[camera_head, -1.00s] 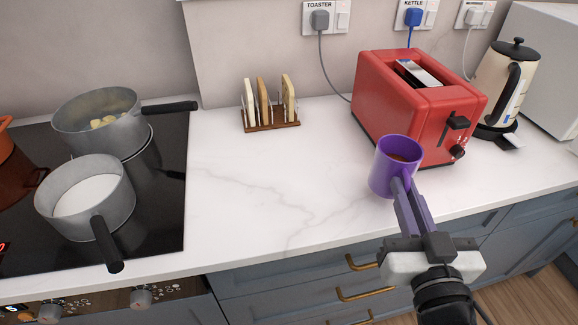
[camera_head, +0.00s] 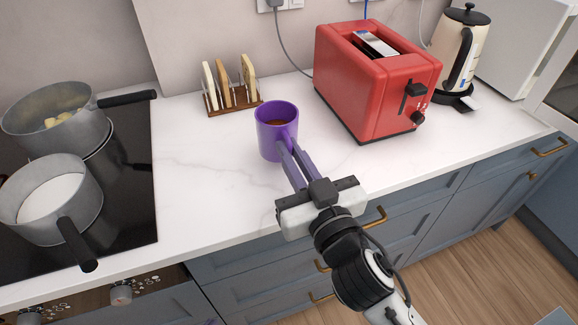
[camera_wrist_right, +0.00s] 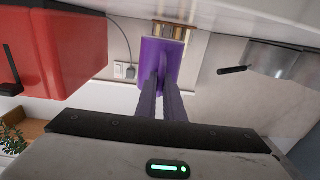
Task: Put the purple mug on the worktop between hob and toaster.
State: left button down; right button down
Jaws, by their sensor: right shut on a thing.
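The purple mug (camera_head: 274,131) is upright, with dark brown contents, over the worktop (camera_head: 205,185) between the hob (camera_head: 128,180) and the red toaster (camera_head: 365,90). My right gripper (camera_head: 286,150) is shut on the mug at its near side, where the handle is. I cannot tell for sure whether the mug's base touches the worktop. In the right wrist view the mug (camera_wrist_right: 160,62) sits between the fingertips, and the toaster (camera_wrist_right: 55,55) is at the left. My left gripper is not in view.
A toast rack (camera_head: 232,101) with several slices stands behind the mug. Two grey pans, one with white contents (camera_head: 50,205) and one behind it (camera_head: 55,120), have handles reaching rightward and forward. A cream kettle (camera_head: 462,55) stands right of the toaster. Bare worktop lies left of the mug.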

jog(key=shift+f+b, duration=0.3)
jog(key=shift+f, duration=1.2)
jog(key=shift+f, duration=0.15)
jog(key=c, duration=1.9)
grip_release()
jog(key=shift+f, duration=0.1)
jog(key=shift+o, duration=0.2)
